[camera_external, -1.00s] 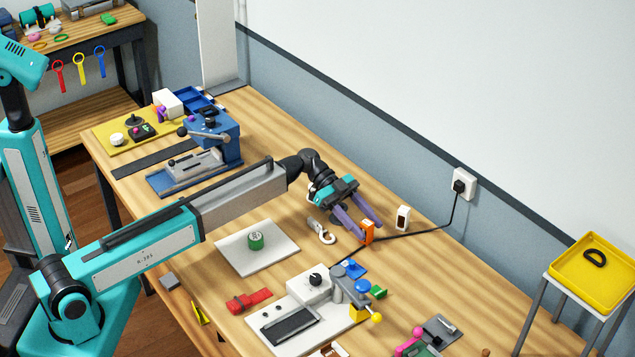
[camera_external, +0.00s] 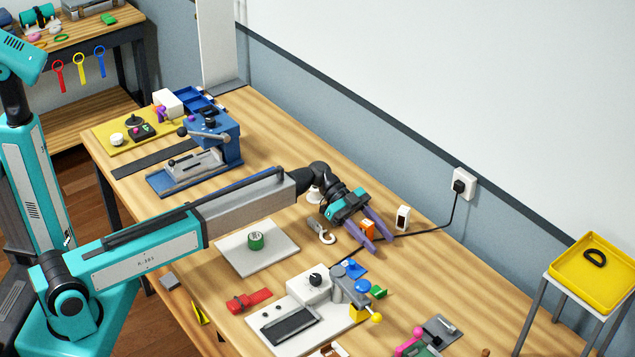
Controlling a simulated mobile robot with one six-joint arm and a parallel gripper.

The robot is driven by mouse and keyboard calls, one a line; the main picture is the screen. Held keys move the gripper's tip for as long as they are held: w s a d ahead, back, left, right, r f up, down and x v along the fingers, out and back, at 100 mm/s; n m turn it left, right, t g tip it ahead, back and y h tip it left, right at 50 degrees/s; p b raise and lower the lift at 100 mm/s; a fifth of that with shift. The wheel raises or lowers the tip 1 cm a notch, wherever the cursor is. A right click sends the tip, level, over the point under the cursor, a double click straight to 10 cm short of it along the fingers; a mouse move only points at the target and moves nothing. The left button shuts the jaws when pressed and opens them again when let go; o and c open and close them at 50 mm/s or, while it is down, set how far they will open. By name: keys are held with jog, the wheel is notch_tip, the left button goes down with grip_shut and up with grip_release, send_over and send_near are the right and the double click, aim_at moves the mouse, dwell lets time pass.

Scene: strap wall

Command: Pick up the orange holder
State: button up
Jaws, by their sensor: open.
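The orange holder (camera_external: 367,229) is a small upright block on the wooden table, right of centre. My gripper (camera_external: 381,244) is open, with its two purple fingers pointing down and to the right. The holder shows between the two fingers, and part of it is hidden behind the near finger. I cannot tell whether either finger touches it.
A white block with a dark face (camera_external: 403,217) stands just right of the fingers. A black cable (camera_external: 428,232) runs from the wall socket (camera_external: 463,184) past them. A metal hook-shaped piece (camera_external: 322,232) lies left. A grey device (camera_external: 312,304) with levers stands in front.

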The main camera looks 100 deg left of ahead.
grip_shut()
jog(key=shift+r, duration=0.15)
jog(key=shift+r+b, duration=0.45)
jog(key=shift+r, duration=0.75)
jog(key=s+d+b, duration=0.1)
jog(key=s+d, duration=0.1)
jog(key=s, duration=0.2)
jog(key=s+d+r, duration=0.1)
jog(key=s+d, duration=0.2)
jog(key=s, duration=0.2)
jog(key=s+d+r+b, duration=0.1)
jog(key=s+d, duration=0.1)
jog(key=s, duration=0.3)
jog(key=shift+s+d+r+b, duration=0.15)
jog(key=shift+d+b, duration=0.05)
jog(key=shift+b, duration=0.15)
